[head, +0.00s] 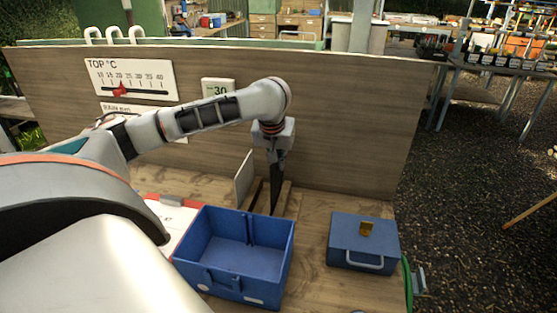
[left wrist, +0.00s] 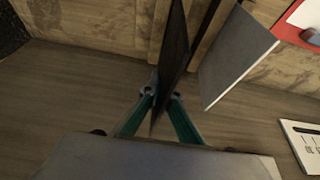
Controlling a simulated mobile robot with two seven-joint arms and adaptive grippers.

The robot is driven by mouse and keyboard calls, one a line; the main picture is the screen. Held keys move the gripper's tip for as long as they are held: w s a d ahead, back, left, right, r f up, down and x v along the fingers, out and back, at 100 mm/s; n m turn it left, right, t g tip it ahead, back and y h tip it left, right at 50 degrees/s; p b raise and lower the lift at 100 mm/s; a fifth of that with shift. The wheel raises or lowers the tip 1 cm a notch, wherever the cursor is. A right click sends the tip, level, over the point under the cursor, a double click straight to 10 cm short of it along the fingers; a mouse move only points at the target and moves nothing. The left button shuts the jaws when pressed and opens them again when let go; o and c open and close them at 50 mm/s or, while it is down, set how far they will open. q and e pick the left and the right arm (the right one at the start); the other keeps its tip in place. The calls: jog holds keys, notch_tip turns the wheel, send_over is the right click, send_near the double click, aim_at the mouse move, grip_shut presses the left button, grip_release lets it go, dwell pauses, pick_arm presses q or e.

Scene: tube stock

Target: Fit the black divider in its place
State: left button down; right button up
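The black divider (head: 275,186) is a thin dark panel, upright, in my left gripper (head: 273,150). In the left wrist view the divider (left wrist: 172,55) stands edge-on between the two fingertips (left wrist: 161,94), which are shut on it. In the head view its lower end is in front of a wooden rack (head: 285,200); I cannot tell if it touches the rack. The open blue box (head: 290,262) stands in front of the divider, with an empty-looking inside and a dark upright slot strip on its back wall. My right gripper is not in view.
A grey panel (head: 243,180) stands left of the divider. A red and white item (head: 168,212) lies behind the open box at left. A wooden board (head: 340,130) closes off the back.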

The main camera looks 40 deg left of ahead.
aim_at(279, 178)
pick_arm(q)
jog(key=shift+f, duration=0.1)
dwell(0.3)
jog(key=shift+f, duration=1.45)
jog(key=shift+f, duration=1.35)
jog(key=c, duration=2.2)
grip_release()
